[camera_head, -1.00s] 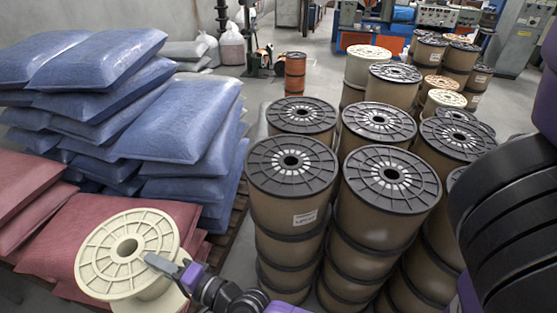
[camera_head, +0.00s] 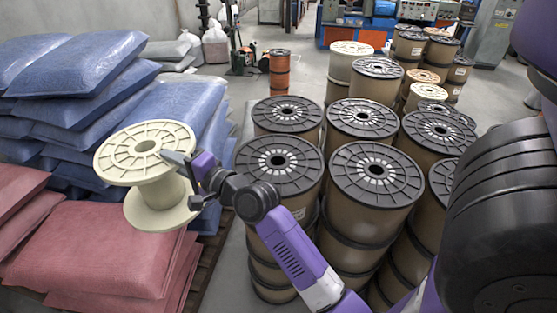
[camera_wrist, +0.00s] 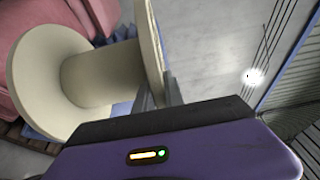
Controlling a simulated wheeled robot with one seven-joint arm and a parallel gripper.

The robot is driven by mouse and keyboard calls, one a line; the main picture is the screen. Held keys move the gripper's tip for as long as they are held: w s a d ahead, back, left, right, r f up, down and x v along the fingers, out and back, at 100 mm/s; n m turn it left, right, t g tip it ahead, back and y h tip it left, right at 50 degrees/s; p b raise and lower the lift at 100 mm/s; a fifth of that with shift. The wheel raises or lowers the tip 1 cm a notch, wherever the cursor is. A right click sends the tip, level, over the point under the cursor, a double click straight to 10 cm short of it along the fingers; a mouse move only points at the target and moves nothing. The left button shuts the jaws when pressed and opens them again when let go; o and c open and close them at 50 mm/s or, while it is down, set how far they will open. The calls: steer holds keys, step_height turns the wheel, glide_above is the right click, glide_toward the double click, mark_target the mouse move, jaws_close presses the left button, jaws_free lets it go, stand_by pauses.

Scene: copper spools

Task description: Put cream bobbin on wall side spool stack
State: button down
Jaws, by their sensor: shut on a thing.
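The cream bobbin (camera_head: 160,189) is upright in the head view, held above the red sacks at the left. It has a ribbed top flange with a centre hole and a plain lower flange. My gripper (camera_head: 181,161) is shut on the right rim of its top flange. In the wrist view the bobbin (camera_wrist: 100,75) fills the upper left, with the gripper fingers (camera_wrist: 160,92) at its flange. Stacks of brown spools with black flanges (camera_head: 279,165) stand in rows right of it. I cannot tell which stack is the wall side one.
Blue sacks (camera_head: 60,65) are piled high at the left, with red sacks (camera_head: 95,250) in front. A short orange spool stack (camera_head: 280,72) stands farther back. A cream-topped stack (camera_head: 350,50) stands behind the black-topped ones. Grey floor lies between sacks and spools.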

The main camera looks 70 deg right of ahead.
steer(key=s+d+r+m+g+h+p, duration=0.1)
steer(key=s+d+r+m+h, duration=0.15)
steer(key=s+d+r, duration=0.85)
steer(key=s+d+r+m+g+h+p, duration=0.1)
steer(key=s+d+r+h, duration=0.1)
steer(key=s+d+r, duration=0.4)
steer(key=s+d+r+m+g+h+p, duration=0.1)
steer(key=s+d+r+m+g+h, duration=0.15)
steer(key=s+d, duration=0.45)
step_height(320, 180, down, 19)
steer(key=s+a+b, duration=0.1)
steer(key=a, duration=0.1)
steer(key=shift+s+a+n+t, duration=0.2)
steer(key=shift+s+n+t, duration=0.15)
steer(key=shift+n+t, duration=0.1)
steer(key=shift+b, duration=0.3)
steer(key=shift+f, duration=0.1)
steer(key=c, duration=1.4)
jaws_free()
steer(key=shift+f, duration=0.1)
steer(key=shift+c, duration=0.2)
